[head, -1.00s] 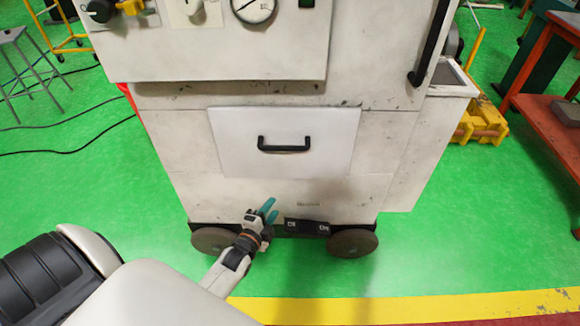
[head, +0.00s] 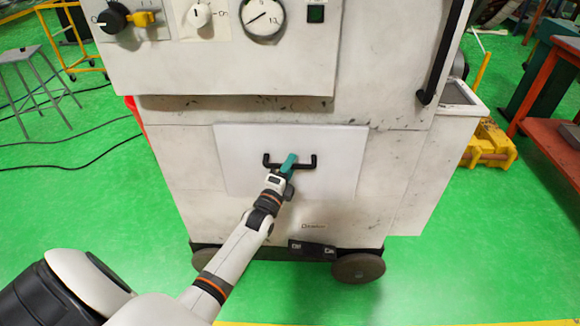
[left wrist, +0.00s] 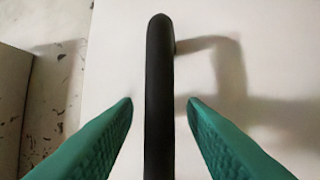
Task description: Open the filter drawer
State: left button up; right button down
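The filter drawer (head: 341,165) is a white panel low on the front of the machine, and its front looks flush with the body. Its black bar handle (head: 312,161) crosses the middle of the panel. My left gripper (head: 288,163) is at the handle and hides part of it. In the left wrist view, the handle (left wrist: 160,90) runs between the two green fingertips of my left gripper (left wrist: 160,104). The fingers are open, with a gap on each side of the bar. My right gripper is not in view.
The machine (head: 400,155) stands on wheels, with knobs and a gauge (head: 263,17) above the drawer. A black vertical handle (head: 444,50) is at upper right. A stool (head: 33,75) and cables are on the left. Green floor (head: 100,215) around the machine is mostly clear.

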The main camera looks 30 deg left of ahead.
pick_arm(q)
jog(key=shift+w, duration=0.25)
grip_shut()
jog(key=shift+s, duration=0.1)
